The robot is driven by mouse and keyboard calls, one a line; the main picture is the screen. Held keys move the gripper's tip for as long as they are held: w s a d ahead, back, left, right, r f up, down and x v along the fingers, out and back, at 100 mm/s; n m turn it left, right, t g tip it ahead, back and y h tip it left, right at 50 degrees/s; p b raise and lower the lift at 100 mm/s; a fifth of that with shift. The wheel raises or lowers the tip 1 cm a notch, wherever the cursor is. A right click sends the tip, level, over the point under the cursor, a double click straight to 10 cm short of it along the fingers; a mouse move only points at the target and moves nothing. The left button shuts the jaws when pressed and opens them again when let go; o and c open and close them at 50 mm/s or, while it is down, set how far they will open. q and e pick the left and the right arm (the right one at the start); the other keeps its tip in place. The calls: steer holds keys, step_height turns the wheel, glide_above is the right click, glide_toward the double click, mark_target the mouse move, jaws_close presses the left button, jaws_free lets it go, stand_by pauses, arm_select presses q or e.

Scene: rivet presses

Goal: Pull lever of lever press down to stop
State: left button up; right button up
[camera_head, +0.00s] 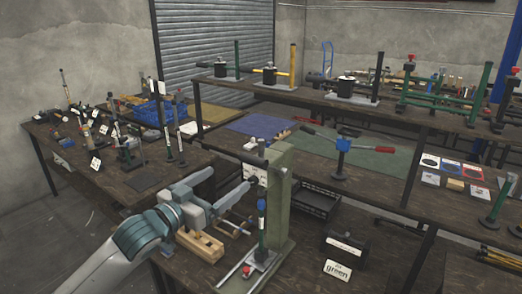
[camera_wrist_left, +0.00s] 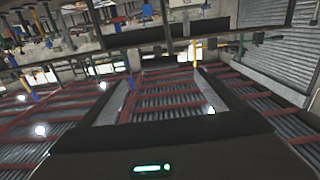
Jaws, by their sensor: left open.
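A press with a tall pale green column (camera_head: 279,200) stands on the near table. A dark lever bar (camera_head: 242,154) extends left from near its top, roughly level. My left gripper (camera_head: 228,183) is open, just left of the column and below the lever bar. I cannot see any contact between gripper and lever. In the left wrist view, the two grey fingers of the left gripper (camera_wrist_left: 160,85) are spread wide with nothing between them. That view is tilted and shows no clear lever. My right gripper is not in view.
A wooden block (camera_head: 200,245) lies below my left gripper. A blue-topped post (camera_head: 262,208) stands close before the column.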

arm_select(q)
steer(key=shift+r, duration=0.2)
steer(key=shift+d, duration=0.15)
steer(key=p+x, duration=0.6)
steer(key=x, duration=1.1)
steer(key=shift+w, duration=0.1)
steer(key=shift+c, duration=0.6)
